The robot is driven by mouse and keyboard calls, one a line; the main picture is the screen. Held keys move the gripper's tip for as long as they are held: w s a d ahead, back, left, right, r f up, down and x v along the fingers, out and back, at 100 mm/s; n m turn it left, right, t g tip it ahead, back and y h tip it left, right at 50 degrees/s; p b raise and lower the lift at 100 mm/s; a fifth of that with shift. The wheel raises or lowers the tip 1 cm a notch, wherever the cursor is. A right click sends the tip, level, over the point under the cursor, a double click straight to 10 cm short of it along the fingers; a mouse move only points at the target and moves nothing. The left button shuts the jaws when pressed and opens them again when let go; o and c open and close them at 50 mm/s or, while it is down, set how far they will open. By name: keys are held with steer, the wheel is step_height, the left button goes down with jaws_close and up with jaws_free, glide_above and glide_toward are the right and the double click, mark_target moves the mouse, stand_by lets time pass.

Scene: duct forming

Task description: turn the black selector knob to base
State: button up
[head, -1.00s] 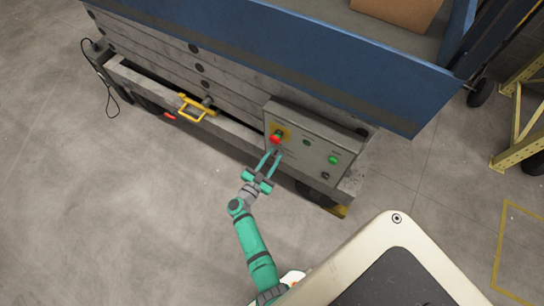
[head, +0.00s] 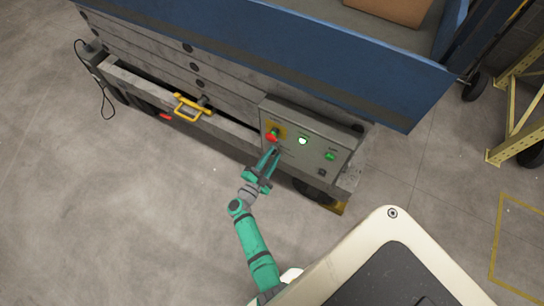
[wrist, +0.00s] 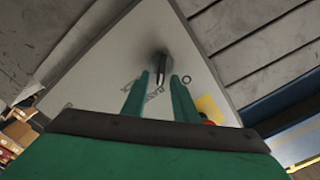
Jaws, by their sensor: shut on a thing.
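The black selector knob (wrist: 161,68) shows in the wrist view on the grey control panel (wrist: 120,70), with its pale pointer line directed towards my gripper. My gripper (wrist: 163,88) is shut on the knob, one green finger on each side. Panel lettering, seemingly BASE, shows partly between and beside the fingers, and an O mark is to the right. In the head view my gripper (head: 273,152) reaches the panel's lower left part, just below the red button (head: 272,137). The knob is hidden there by the fingers.
The panel also has a lit white lamp (head: 302,140), a green button (head: 330,156) and a small dark control (head: 322,172). The blue platform (head: 300,50) overhangs above. The floor in front is clear.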

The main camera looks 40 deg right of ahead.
steer(key=shift+a+f, duration=0.15)
steer(key=shift+f, duration=0.1)
steer(key=o, duration=0.8)
steer(key=shift+o, duration=1)
steer(key=shift+r, duration=0.1)
steer(key=v, duration=1)
steer(key=shift+a, duration=0.35)
steer(key=shift+s, duration=0.15)
